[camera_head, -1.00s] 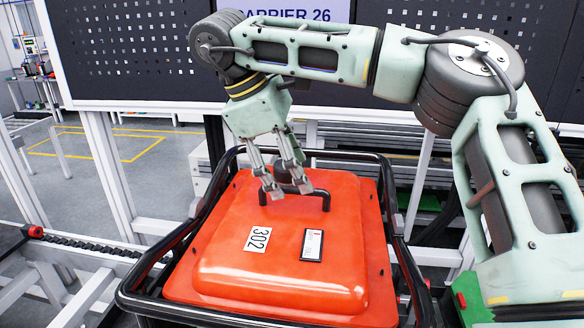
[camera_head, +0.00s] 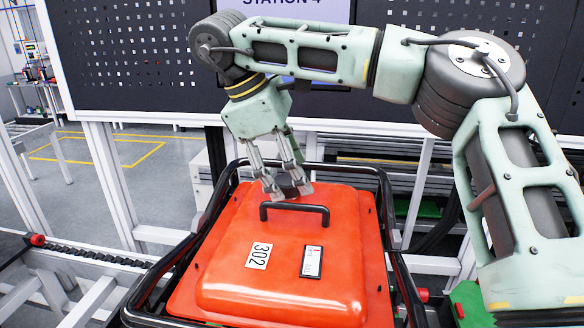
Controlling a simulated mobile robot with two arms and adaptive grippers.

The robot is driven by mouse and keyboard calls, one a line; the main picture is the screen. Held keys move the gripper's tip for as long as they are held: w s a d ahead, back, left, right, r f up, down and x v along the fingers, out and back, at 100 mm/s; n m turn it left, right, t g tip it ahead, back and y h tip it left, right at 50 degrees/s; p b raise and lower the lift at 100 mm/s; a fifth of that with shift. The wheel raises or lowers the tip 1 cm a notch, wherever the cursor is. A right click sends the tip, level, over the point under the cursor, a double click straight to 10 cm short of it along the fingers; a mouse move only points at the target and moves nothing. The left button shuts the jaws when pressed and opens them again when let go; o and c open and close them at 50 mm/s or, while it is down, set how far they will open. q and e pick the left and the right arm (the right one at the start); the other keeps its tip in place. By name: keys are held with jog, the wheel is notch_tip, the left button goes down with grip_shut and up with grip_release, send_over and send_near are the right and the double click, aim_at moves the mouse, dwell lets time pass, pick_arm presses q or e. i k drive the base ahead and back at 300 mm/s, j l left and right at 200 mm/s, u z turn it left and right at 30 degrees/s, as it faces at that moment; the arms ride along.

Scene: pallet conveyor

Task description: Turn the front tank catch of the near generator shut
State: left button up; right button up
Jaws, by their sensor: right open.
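The near generator has an orange tank cover (camera_head: 230,290) marked 302, set inside a black tube frame (camera_head: 150,278). A black handle (camera_head: 294,208) stands up at the far part of the cover. My right gripper (camera_head: 288,194) hangs fingers down over the cover's far edge, just beyond the handle. Its fingers are apart with nothing seen between them. I cannot tell whether the fingertips touch the cover. Small dark fittings show along the cover's edges, but I cannot make out the front tank catch or its position. My left gripper is not in view.
A dark perforated panel (camera_head: 130,60) and a screen (camera_head: 290,12) reading STATION 4 stand behind. White rails with a dark chain (camera_head: 100,257) run at the left. Open floor (camera_head: 100,170) lies beyond, at the back left.

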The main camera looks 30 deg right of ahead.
aim_at(200, 219)
jog(key=k+j, duration=0.5)
jog(key=k, duration=0.2)
jog(key=k+j, duration=0.5)
jog(key=k, duration=0.15)
